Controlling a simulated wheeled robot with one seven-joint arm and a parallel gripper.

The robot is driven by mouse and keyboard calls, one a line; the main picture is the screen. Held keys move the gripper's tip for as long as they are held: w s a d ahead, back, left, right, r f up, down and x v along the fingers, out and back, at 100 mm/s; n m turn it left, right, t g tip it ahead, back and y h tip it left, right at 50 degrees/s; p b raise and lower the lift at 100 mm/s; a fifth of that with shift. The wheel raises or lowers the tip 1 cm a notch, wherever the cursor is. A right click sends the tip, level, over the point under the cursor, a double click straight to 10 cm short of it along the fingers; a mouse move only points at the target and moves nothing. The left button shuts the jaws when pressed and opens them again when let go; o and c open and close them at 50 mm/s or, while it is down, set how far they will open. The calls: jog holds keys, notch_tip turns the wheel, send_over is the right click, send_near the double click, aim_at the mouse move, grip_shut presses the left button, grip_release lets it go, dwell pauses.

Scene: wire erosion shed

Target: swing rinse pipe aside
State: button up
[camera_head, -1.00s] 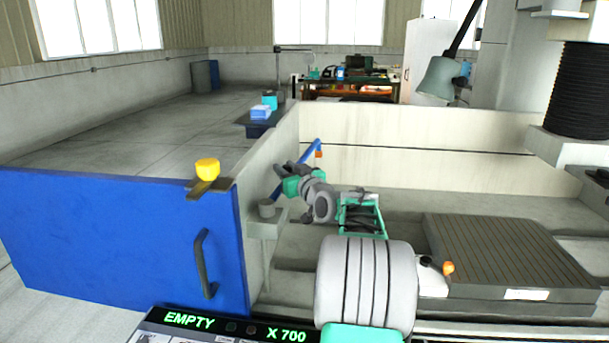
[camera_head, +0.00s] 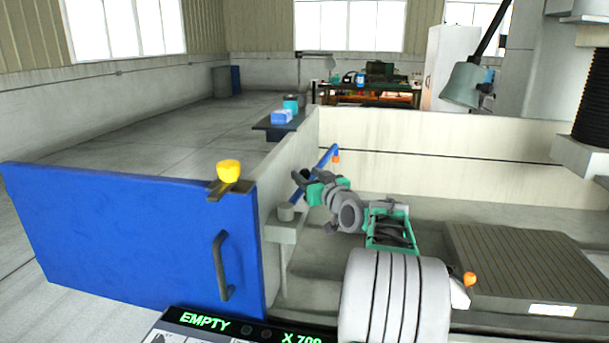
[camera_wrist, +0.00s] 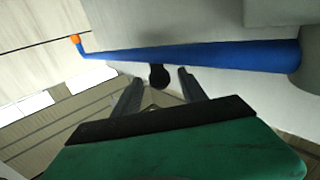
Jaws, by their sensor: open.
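The blue rinse pipe (camera_head: 325,161) with an orange tip slants up and away from a grey round post (camera_head: 286,212) on the tank's left wall. In the wrist view the pipe (camera_wrist: 200,55) crosses just beyond my fingers, its orange tip at the left and a grey round part at the right end. A dark round knob (camera_wrist: 159,76) hangs below the pipe, seen between the fingertips. My gripper (camera_wrist: 156,82) is open and empty; whether a finger touches the knob cannot be told. In the head view my gripper (camera_head: 298,178) covers part of the pipe.
The blue door (camera_head: 130,240) with a dark handle and yellow knob (camera_head: 228,172) stands at left. A slotted grey table (camera_head: 520,262) lies in the tank at right. A lamp (camera_head: 464,84) hangs at upper right. The tank's pale back wall (camera_head: 450,155) runs behind the pipe.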

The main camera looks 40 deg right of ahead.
jog(key=s, duration=0.3)
jog(key=s+a, duration=0.1)
jog(key=s, duration=0.1)
jog(key=shift+s+b, duration=0.35)
jog(key=s+d+f+m+g+p, duration=0.2)
jog(key=d+f+m+p, duration=0.15)
jog(key=d+p, duration=0.7)
jog(key=w+a+r+n+t+y+p, duration=0.2)
jog(key=a+r+n+y, duration=0.2)
jog(key=a+n+y, duration=0.3)
jog(key=shift+h, duration=0.8)
jog(key=w, duration=0.2)
jog(key=w+a+p, duration=0.1)
jog(key=w, duration=0.2)
jog(key=w+a+p, duration=0.1)
jog(key=w, duration=0.1)
jog(key=shift+w+a+f, duration=0.1)
jog(key=shift+w+f, duration=0.1)
jog(key=shift+f, duration=0.05)
